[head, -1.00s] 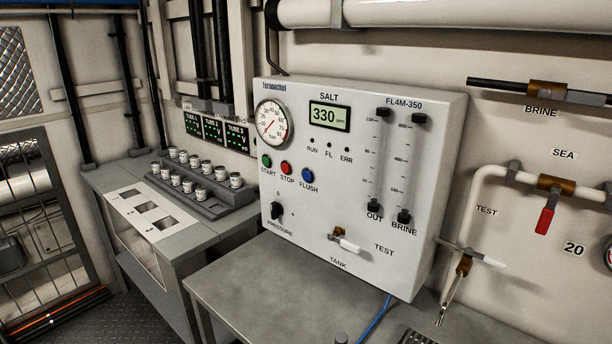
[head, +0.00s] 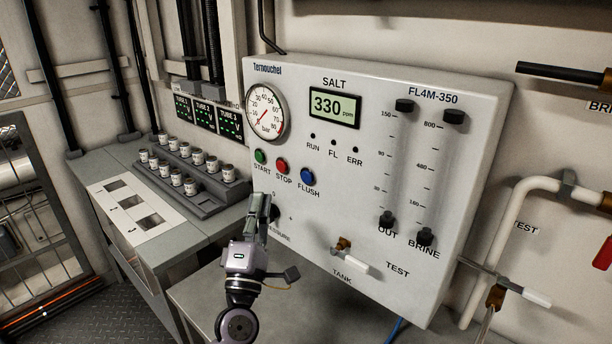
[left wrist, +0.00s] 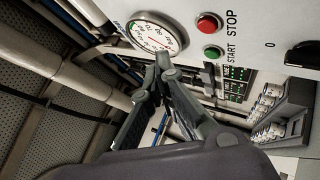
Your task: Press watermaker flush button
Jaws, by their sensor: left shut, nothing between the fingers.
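The blue FLUSH button (head: 307,177) is on the white watermaker panel (head: 370,200), right of the red STOP button (head: 282,166) and the green START button (head: 260,156). My left gripper (head: 264,200) is shut and empty. In the head view it appears below the START and STOP buttons, over the pressure knob area, lower left of FLUSH and apart from it. In the left wrist view my fingers (left wrist: 163,62) point up toward the gauge (left wrist: 153,34), with STOP (left wrist: 208,23) and START (left wrist: 213,52) to their right. FLUSH does not show there. My right gripper is not in view.
The display (head: 334,106) reads 330 ppm. A test valve handle (head: 352,262) sticks out low on the panel. A rack of small jars (head: 205,200) stands on the grey bench at left. Pipes and valves line the right wall.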

